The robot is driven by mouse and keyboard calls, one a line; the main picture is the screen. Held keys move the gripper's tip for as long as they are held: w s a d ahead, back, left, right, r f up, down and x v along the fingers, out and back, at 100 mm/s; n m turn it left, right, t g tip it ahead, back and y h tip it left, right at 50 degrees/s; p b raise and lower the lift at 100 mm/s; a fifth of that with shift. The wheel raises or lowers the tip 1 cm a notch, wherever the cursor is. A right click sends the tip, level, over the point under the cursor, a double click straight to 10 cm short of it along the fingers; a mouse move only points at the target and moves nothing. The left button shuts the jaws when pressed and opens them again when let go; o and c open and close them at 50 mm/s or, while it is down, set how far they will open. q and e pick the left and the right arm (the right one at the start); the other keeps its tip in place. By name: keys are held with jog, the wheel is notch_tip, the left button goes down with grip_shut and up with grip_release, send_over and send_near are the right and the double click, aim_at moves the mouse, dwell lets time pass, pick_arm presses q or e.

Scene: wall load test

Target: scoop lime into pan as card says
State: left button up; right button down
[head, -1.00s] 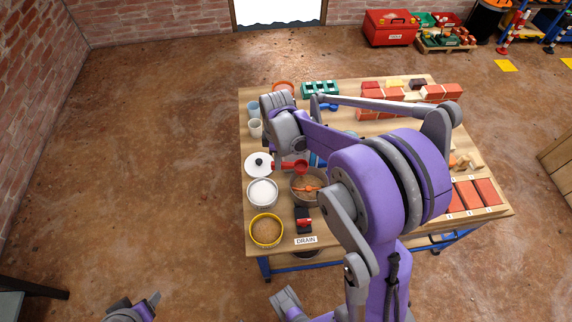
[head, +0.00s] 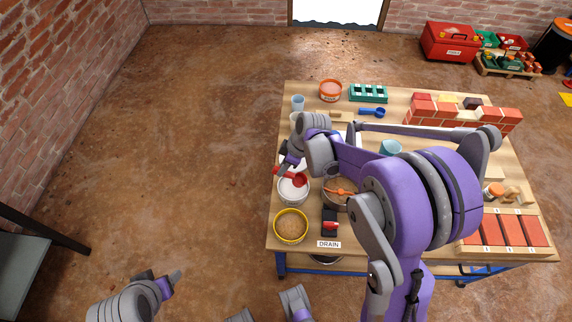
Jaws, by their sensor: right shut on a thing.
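My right gripper (head: 284,170) is shut on the red scoop (head: 299,180), whose cup is over the far part of the white lime bowl (head: 293,194). I cannot tell whether it touches the lime or what the cup holds. The mixing pan (head: 337,205) is just right of the bowl, partly hidden by my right arm. An orange tool (head: 342,191) lies in the pan. My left gripper (head: 160,278) is low at the left, off the table, with its fingers apart and empty. I see no readable card.
A yellow-rimmed bowl of sand (head: 291,226) stands in front of the lime bowl. A black and red device (head: 330,224) is beside it, by the DRAIN label (head: 329,244). A brick wall piece (head: 462,113) stands at the back right. Red brick panels (head: 515,230) lie front right.

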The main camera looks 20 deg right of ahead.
aim_at(288, 172)
jog(key=shift+s+d+f+t+y+b, duration=0.35)
jog(key=shift+d+f+t+y+b, duration=0.05)
jog(key=shift+d+f, duration=0.15)
jog(key=shift+a+f+b, duration=0.15)
jog(key=shift+f+b, duration=0.15)
jog(key=shift+w+f+b, duration=0.1)
jog(key=shift+f+b, duration=0.7)
jog(key=shift+f, duration=0.3)
jog(key=shift+r+p, duration=1.9)
jog(key=shift+r, duration=0.7)
